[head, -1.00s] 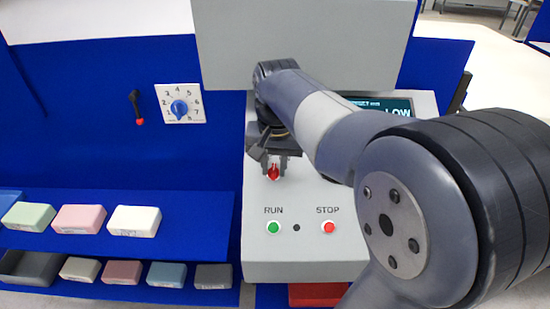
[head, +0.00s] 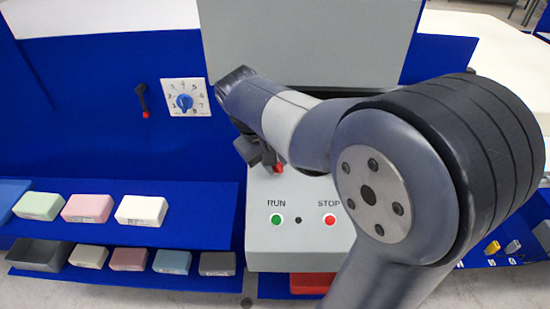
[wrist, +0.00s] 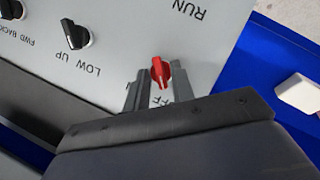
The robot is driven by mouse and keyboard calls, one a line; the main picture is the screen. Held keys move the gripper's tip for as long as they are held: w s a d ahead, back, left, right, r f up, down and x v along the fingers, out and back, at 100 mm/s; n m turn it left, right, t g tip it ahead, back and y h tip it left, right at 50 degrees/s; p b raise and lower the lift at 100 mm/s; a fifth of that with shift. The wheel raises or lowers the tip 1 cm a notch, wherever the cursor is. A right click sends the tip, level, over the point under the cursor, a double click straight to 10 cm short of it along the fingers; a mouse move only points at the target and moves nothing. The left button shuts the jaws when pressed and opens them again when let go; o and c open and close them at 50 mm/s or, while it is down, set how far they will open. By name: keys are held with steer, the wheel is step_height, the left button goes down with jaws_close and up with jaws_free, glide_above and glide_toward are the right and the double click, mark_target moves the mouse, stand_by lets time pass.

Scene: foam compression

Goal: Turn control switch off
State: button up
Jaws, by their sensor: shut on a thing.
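The red control switch (wrist: 161,72) is a small rotary knob on the grey panel. In the wrist view it sits between the two fingertips of my gripper (wrist: 158,82), which are shut on it. A partly hidden label beside it shows "FF", upside down in this view. In the head view my gripper (head: 266,158) is at the panel's left part, above the RUN label. Only a bit of the red knob (head: 279,168) shows there beside the fingers. The knob's exact angle is hard to read.
A green RUN button (head: 276,219) and a red STOP button (head: 330,220) sit below the switch. Black knobs (wrist: 76,35) are near it on the panel. A blue dial (head: 184,101) and black lever (head: 142,98) are on the blue wall. Foam blocks (head: 88,208) lie on shelves at left.

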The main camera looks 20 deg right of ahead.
steer(key=shift+n, duration=0.3)
steer(key=o, duration=0.7)
steer(key=shift+c, duration=0.2)
steer(key=b+v, duration=0.1)
steer(key=v, duration=1)
steer(key=shift+f, duration=0.15)
steer(key=p+x, duration=0.1)
steer(key=x, duration=0.9)
steer(key=shift+d+f, duration=0.15)
steer(key=shift+f, duration=0.15)
